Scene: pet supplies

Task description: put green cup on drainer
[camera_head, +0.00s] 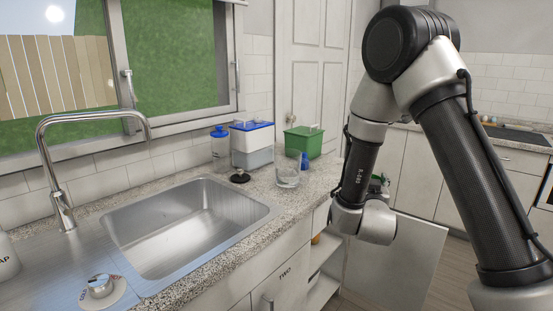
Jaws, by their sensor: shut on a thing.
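My gripper (384,186) is mostly hidden behind my own wrist, low at the right of the counter. A small dark part of it shows, with a bit of green beside it that looks like the green cup (377,178). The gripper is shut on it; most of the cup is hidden. The flat steel drainer (45,285) is at the lower left, beside the sink (185,228), and is partly cut off by the picture edge. The gripper is far to the right of it.
A faucet (62,205) arches over the empty sink's left side. A clear glass (288,172), a green box (303,142), a blue-lidded container (252,145) and a bottle (220,150) stand right of the sink.

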